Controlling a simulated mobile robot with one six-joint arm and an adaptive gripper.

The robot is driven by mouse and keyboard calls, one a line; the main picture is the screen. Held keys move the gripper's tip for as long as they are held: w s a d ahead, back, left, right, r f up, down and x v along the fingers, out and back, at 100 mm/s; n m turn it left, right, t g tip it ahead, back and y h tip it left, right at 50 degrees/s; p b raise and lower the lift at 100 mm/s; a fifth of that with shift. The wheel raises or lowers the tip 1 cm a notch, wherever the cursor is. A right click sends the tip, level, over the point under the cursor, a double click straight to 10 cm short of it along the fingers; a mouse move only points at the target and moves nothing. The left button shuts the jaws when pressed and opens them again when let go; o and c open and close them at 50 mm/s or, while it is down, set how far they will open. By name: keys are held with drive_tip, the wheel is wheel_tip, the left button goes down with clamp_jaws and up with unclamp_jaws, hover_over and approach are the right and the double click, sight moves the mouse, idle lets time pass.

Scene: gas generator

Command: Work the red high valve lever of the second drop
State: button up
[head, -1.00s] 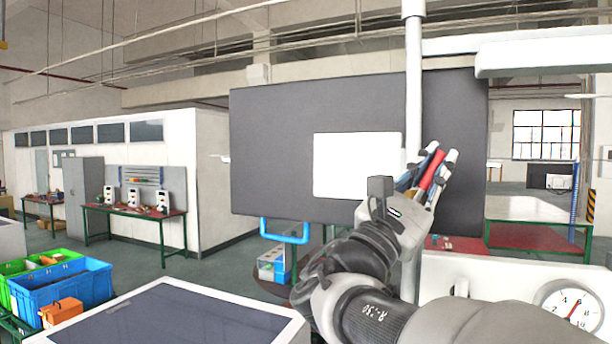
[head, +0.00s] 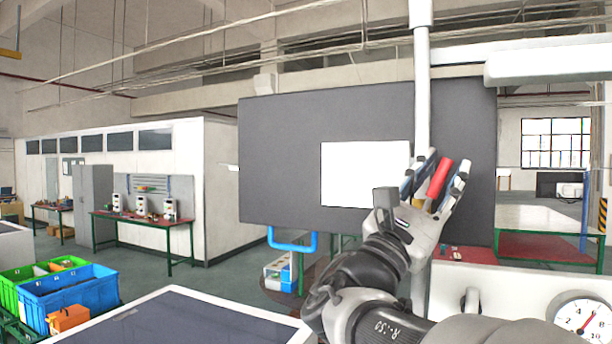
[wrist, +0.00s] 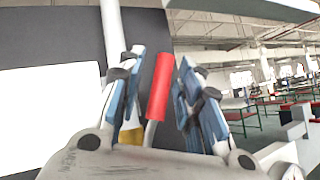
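The red valve lever (head: 439,179) stands roughly upright between the fingers of my gripper (head: 434,172) in the head view. In the wrist view the red lever (wrist: 160,86) tilts slightly right, with a pale stem and a yellow part below it. My gripper (wrist: 159,88) is open around the lever, one finger on each side. The lever's pivot is hidden behind the gripper body.
A white vertical pipe (head: 421,95) rises just behind my gripper. A dark panel (head: 280,150) with a white sheet (head: 350,173) stands behind it. A dial gauge (head: 583,318) is at lower right.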

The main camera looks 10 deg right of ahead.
drive_tip(key=v, duration=1.2)
drive_tip(key=shift+c, duration=0.4)
